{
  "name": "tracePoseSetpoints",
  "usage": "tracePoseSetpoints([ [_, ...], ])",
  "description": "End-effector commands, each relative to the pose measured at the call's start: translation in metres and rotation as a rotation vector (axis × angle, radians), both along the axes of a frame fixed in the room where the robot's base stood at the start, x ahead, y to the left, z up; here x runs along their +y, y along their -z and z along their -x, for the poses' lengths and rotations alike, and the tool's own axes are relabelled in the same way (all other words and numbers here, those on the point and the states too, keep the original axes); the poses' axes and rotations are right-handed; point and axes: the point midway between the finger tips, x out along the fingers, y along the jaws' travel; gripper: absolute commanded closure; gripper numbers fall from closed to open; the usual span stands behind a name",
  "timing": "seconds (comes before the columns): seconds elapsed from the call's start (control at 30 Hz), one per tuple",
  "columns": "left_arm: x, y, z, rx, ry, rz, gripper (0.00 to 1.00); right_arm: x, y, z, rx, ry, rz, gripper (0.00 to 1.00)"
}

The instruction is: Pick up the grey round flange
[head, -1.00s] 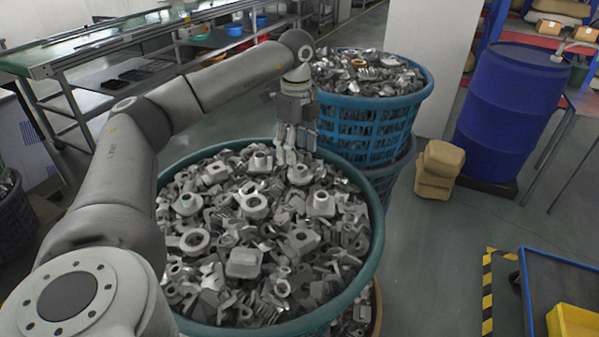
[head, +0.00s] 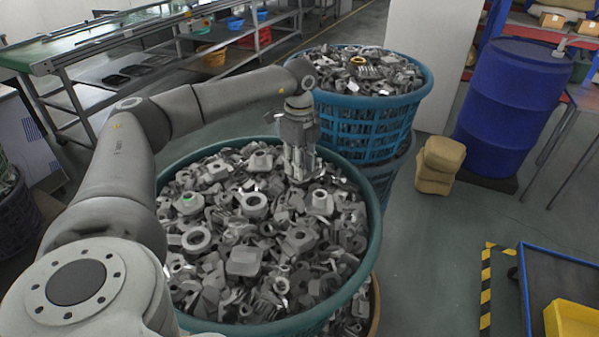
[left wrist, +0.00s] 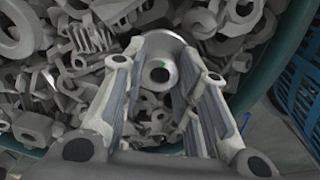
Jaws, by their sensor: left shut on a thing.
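The grey round flange (left wrist: 158,72) has a central hole and shows between the fingers in the left wrist view. My left gripper (head: 300,176) points down into the far part of the teal basket (head: 374,215), among many grey metal parts. In the head view the fingers mostly hide the flange. It is still at the level of the heap, and I cannot tell whether it touches the parts around it. My right gripper is not in view.
A blue basket (head: 350,128) full of metal parts stands just behind the teal one. A blue drum (head: 512,105) and brown blocks (head: 440,165) stand at the right. A blue cart with a yellow bin (head: 575,322) is at the lower right. The floor between is clear.

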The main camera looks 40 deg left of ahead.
Motion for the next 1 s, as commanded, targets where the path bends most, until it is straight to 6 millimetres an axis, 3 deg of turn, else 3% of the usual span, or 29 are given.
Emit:
tracePoseSetpoints([
  [0.37, 0.0, -0.002, -0.001, -0.001, 0.0, 0.0, 0.98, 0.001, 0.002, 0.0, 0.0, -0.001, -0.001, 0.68],
  [0.63, -0.001, -0.027, -0.002, -0.006, 0.001, 0.002, 0.98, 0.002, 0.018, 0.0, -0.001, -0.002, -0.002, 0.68],
  [0.9, -0.015, -0.087, 0.046, -0.009, 0.003, 0.0, 0.98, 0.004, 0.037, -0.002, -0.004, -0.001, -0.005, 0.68],
  [1.0, -0.022, -0.097, 0.072, -0.005, 0.002, -0.003, 0.98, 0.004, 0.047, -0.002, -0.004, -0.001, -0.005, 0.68],
])
